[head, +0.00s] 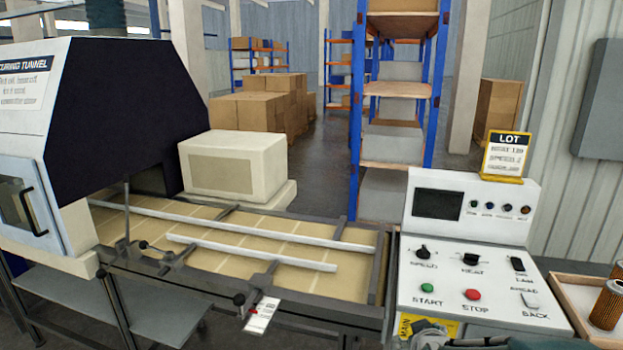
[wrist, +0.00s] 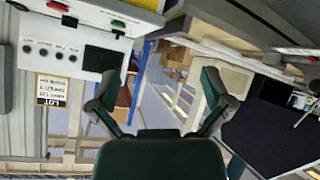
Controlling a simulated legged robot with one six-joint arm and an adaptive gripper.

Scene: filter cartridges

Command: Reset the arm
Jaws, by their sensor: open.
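My gripper (wrist: 160,85) shows in the wrist view with its two dark green fingers spread wide apart. Nothing is between the fingers, and they touch nothing that I can see. The wrist view is upside down, with the control panel at its upper left and the curing tunnel (wrist: 260,130) at its right. In the head view only a small dark piece, which looks like part of my arm, shows at the bottom edge in front of the control panel (head: 455,262). The fingers cannot be made out there.
The conveyor (head: 345,262) with its guide rails runs from the curing tunnel (head: 130,95) to the control panel. A lot sign (head: 506,157) stands on the panel. A tray (head: 573,300) with brown filter cartridges (head: 607,305) is at the right edge. Shelves and cartons stand behind.

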